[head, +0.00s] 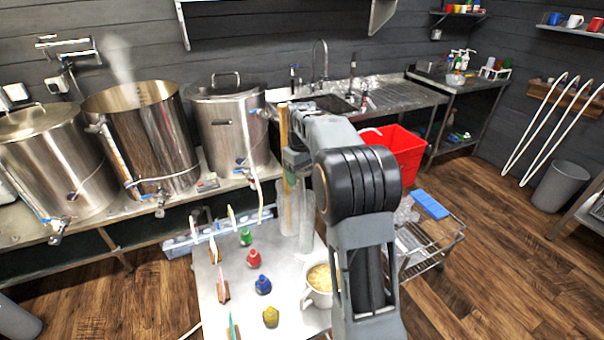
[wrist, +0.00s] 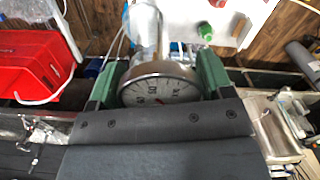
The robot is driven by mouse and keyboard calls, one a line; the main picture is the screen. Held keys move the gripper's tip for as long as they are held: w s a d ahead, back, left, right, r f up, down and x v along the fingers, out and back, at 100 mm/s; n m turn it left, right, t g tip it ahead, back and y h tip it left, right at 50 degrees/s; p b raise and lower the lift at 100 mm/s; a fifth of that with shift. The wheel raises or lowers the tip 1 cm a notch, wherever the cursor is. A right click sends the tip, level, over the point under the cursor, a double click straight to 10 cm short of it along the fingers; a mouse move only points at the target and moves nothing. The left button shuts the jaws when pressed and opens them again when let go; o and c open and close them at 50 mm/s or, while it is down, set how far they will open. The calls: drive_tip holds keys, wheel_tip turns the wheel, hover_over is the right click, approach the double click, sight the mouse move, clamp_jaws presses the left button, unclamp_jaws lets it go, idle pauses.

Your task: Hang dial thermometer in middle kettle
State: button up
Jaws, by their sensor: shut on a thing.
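The middle kettle (head: 165,150) is a steel pot without a lid, steam rising from it, on the steel bench at the left in the head view. The dial thermometer (wrist: 158,90) has a round white face with black marks and a steel rim. In the wrist view it sits between the two green fingers of my gripper (wrist: 160,78), which is shut on it. In the head view my gripper (head: 293,160) is partly hidden by my arm, to the right of the kettles and above the white table. I cannot make out the thermometer there.
Lidded kettles stand left (head: 50,165) and right (head: 228,135) of the middle one. The white table (head: 225,310) holds coloured bottles, small upright cards, clear cylinders and a mug (head: 318,288). A red bin (head: 400,150) and wire cart (head: 440,245) stand at right. A sink counter is behind.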

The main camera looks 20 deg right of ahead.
drive_tip(key=shift+r, duration=0.2)
drive_tip(key=shift+d+r+p, duration=0.2)
drive_tip(key=shift+r+p, duration=0.45)
drive_tip(key=shift+p, duration=0.15)
drive_tip(key=shift+d+r+p, duration=0.2)
drive_tip(key=shift+r+p, duration=0.45)
drive_tip(key=shift+p, duration=0.1)
wheel_tip(320, 180, up, 7)
drive_tip(key=p, duration=0.5)
drive_tip(key=shift+f+p, duration=0.1)
drive_tip(key=shift+p, duration=0.3)
wheel_tip(320, 180, up, 14)
drive_tip(key=shift+b, duration=0.3)
